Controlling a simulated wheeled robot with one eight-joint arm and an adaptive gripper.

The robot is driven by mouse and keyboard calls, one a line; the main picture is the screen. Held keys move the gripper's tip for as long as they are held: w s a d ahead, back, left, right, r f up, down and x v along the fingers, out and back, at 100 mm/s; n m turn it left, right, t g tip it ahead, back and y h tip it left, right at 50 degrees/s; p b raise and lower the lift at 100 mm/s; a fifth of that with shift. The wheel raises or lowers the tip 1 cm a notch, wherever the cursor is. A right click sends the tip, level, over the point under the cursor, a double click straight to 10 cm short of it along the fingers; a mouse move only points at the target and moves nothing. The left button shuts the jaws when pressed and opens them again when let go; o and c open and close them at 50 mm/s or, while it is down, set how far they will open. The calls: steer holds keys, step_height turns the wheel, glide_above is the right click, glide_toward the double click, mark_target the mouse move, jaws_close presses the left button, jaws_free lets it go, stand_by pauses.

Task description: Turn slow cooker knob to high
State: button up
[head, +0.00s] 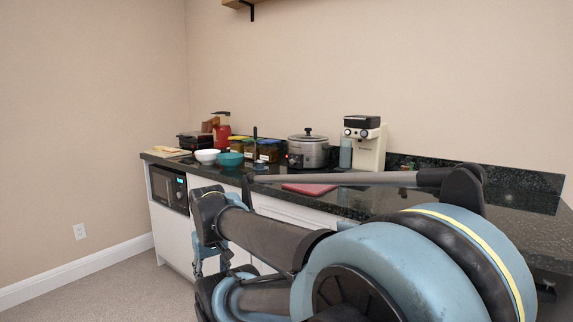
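The slow cooker (315,154) stands on the dark countertop near the wall, in the middle of the head view. It has a silver body, and its lid with a black handle is on. A dark control area with the knob (295,160) is low on its front left; the knob's setting is too small to read. My arm crosses the foreground, and its far end hangs in front of the cabinets, well apart from the slow cooker. I cannot make out the fingers of my gripper there, nor whether it is open or shut.
A cream coffee machine (370,146) stands right of the slow cooker, jars (268,150) to its left. A white bowl (206,156) and a teal bowl (230,159) are farther left. A red board (308,188) lies near the counter's front. A microwave (169,188) sits under the counter.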

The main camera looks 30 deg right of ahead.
mark_target(291, 162)
steer(key=w+d+r+m+h, duration=0.2)
steer(key=w+d+r+h, duration=0.3)
steer(key=w+d, duration=0.6)
steer(key=w+d+r+m+h, duration=0.2)
steer(key=w+d+r+h, duration=0.2)
steer(key=w+d+r, duration=0.6)
steer(key=w+d+r+m+h, duration=0.3)
steer(key=w+d+r+h, duration=0.2)
steer(key=w+d, duration=0.8)
steer(key=shift+w+r+g+h, duration=0.15)
steer(key=shift+w+r, duration=0.35)
steer(key=shift+w, duration=0.6)
steer(key=shift+w+r+g+h, duration=0.1)
steer(key=shift+w+r, duration=0.4)
steer(key=shift+w, duration=0.55)
steer(key=shift+w+r+g+h, duration=0.15)
steer(key=shift+w+r, duration=0.35)
steer(key=shift+w, duration=0.6)
steer(key=shift+w+d, duration=0.2)
steer(key=shift+d, duration=0.2)
steer(key=x, duration=1.6)
steer(key=shift+d+f, duration=0.25)
steer(key=shift+d, duration=0.1)
steer(key=shift+c, duration=0.6)
steer(key=c, duration=0.9)
steer(key=shift+w, duration=0.1)
steer(key=shift+c, duration=0.2)
